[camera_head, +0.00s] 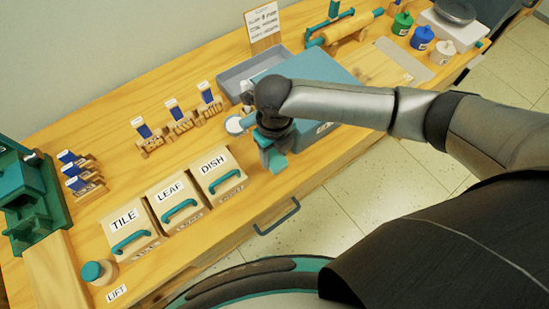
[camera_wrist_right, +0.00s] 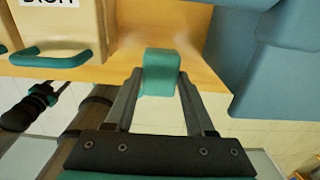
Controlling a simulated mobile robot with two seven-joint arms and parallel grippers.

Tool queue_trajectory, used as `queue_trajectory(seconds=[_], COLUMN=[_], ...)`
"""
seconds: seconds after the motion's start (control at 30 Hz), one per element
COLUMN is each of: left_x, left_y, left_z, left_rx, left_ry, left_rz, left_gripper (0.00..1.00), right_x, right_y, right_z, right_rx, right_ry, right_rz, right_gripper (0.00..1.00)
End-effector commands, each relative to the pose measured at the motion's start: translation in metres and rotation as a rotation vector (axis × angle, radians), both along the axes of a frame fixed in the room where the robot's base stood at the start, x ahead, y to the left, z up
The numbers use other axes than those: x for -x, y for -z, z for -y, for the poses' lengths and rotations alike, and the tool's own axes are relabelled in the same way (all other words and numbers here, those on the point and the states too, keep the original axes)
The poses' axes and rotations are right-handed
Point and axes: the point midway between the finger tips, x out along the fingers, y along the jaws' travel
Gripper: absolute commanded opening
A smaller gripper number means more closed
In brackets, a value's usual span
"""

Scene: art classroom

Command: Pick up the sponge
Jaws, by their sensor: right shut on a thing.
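The sponge (camera_wrist_right: 161,72) is a small teal block between the fingertips in the right wrist view. In the head view a teal piece of it (camera_head: 277,161) shows below my right gripper (camera_head: 268,150), near the table's front edge, right of the DISH box. My right gripper (camera_wrist_right: 158,88) is shut on the sponge, one finger on each side. Whether the sponge still touches the tabletop is not clear. My left gripper is in neither view.
The cream DISH (camera_head: 218,170), LEAF (camera_head: 177,203) and TILE (camera_head: 130,232) boxes with teal handles stand left of the gripper. A blue-grey box (camera_head: 312,66) is close behind and right. A grey tray (camera_head: 238,77) lies behind. Bare wood (camera_head: 110,130) is at the left.

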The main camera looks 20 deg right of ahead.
Motion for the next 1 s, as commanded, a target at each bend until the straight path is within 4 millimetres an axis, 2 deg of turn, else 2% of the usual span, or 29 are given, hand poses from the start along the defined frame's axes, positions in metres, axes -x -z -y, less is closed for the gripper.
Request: queue_trajectory(seconds=[0.03, 0.2, 0.43, 0.63, 0.97, 1.0], left_x=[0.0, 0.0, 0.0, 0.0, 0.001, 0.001], left_y=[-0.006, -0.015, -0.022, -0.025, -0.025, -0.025], left_z=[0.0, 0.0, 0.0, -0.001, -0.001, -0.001], left_rx=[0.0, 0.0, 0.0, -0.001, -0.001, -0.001], left_ry=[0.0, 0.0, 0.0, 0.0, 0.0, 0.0], left_rz=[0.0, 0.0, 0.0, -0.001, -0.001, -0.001], left_gripper=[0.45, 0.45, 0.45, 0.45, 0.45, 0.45], right_x=[-0.002, -0.001, -0.001, -0.001, 0.0, 0.0], right_y=[-0.019, -0.071, -0.122, -0.143, -0.147, -0.147], right_z=[0.0, 0.0, 0.0, 0.0, 0.0, 0.0], right_rx=[-0.003, -0.002, -0.001, -0.002, -0.001, -0.001], right_ry=[-0.002, -0.002, -0.002, 0.0, 0.0, 0.0], right_rz=[0.005, 0.006, 0.003, 0.002, 0.0, 0.0], right_gripper=[0.0, 0.0, 0.0, 0.0, 0.0, 0.53])
